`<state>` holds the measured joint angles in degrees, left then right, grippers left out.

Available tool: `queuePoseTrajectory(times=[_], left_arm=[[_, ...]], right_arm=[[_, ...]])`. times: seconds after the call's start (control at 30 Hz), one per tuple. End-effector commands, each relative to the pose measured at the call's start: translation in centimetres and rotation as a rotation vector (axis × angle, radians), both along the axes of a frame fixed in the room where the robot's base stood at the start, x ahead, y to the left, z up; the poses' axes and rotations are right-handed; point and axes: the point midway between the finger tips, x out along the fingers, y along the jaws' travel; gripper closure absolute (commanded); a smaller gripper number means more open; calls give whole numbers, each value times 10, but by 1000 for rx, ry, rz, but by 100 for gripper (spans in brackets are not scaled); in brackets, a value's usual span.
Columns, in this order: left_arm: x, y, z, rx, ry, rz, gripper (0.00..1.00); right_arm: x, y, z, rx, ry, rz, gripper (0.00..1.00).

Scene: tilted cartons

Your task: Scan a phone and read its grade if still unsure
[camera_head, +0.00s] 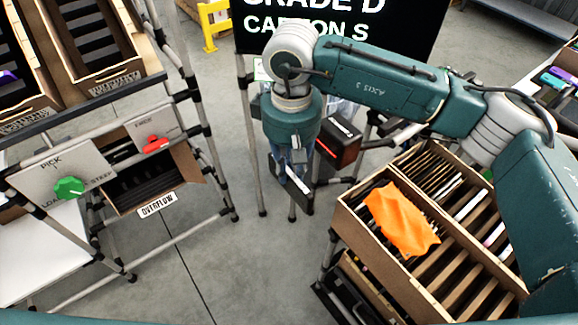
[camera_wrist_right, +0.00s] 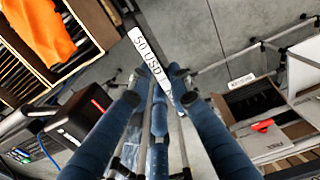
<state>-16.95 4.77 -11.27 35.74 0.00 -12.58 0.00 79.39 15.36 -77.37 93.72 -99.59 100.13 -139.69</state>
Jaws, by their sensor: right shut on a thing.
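My right gripper (camera_head: 290,168) is shut on a thin dark phone (camera_head: 299,193) with a white label on its edge. In the right wrist view the gripper (camera_wrist_right: 164,76) pinches the phone, and its white label (camera_wrist_right: 148,58) reads something like "50 USD". A black scanner box (camera_head: 338,143) with a glowing red line stands just right of the gripper; it also shows in the right wrist view (camera_wrist_right: 88,113). The phone is apart from it. The screen (camera_head: 400,28) at the back reads "GRADE D", "CARTON S", its top cut off. My left gripper is not in view.
A divided carton (camera_head: 345,207) at right holds several thin items, with an orange cloth (camera_head: 401,219) over part. At left, a rack holds tilted cartons (camera_head: 106,80), a green knob (camera_head: 69,187), a red switch (camera_head: 155,144) and an overflow box (camera_head: 187,161).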

Motion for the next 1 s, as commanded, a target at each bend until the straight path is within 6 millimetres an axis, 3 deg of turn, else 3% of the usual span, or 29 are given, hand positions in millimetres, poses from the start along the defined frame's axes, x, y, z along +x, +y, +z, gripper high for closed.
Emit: queuePoseTrajectory(times=[0.17, 0.8, 1.0], left_arm=[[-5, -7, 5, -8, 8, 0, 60], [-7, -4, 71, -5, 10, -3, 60], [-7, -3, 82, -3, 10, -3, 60]], right_arm=[[1, 0, 12, 2, -4, 0, 100], [0, 0, 175, 0, -2, 0, 100], [0, 0, 202, 1, -1, 0, 100]])
